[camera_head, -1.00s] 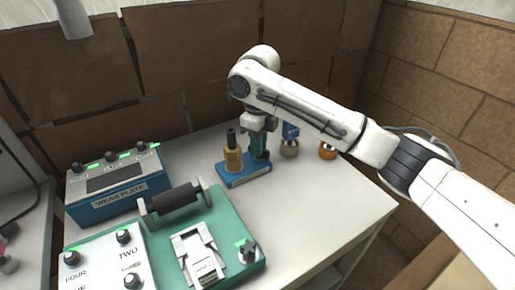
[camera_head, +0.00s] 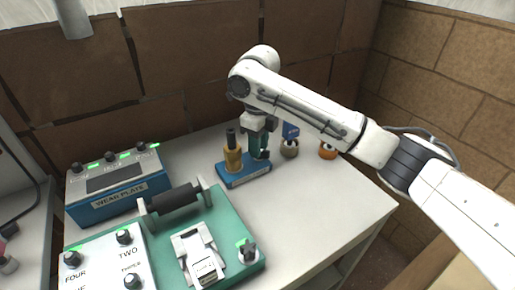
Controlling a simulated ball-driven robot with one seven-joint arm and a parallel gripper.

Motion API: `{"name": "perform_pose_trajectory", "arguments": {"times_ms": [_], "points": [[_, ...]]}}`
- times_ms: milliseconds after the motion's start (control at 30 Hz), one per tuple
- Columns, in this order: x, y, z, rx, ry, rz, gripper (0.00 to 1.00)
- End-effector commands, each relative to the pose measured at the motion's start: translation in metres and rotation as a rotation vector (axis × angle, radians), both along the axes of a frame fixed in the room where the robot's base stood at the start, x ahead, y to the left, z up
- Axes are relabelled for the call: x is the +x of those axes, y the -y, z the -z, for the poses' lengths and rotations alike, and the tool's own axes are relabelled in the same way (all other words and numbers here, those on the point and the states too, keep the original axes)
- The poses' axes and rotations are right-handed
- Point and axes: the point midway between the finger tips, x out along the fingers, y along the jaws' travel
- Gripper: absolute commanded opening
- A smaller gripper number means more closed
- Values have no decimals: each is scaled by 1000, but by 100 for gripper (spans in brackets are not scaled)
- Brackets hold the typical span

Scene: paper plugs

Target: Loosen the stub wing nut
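A blue base (camera_head: 245,178) stands on the table below my gripper. A brass-coloured cylinder (camera_head: 233,159) with a dark post on top stands on its left part. My gripper (camera_head: 259,152) points down over the right part of the base, right of the brass cylinder. Its dark green fingers are small in view, and I cannot tell whether they are open or shut on something. No wing nut can be made out clearly; anything between the fingers is hidden. A dark knob (camera_head: 248,250) sits on the front right corner of the green machine (camera_head: 225,220).
A blue box labelled "WEAR PLATE" (camera_head: 120,198) stands at the left. Behind my gripper are a round brownish thing (camera_head: 289,150) and an orange one (camera_head: 327,152). The table's right side is clear.

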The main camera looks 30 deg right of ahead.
Motion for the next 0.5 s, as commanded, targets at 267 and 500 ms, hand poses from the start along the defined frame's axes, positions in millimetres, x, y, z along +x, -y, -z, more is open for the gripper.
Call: {"name": "perform_pose_trajectory", "arguments": {"times_ms": [267,500], "points": [[0,0,-3,0,0,0,32],[0,0,-18,0,0,0,32]]}}
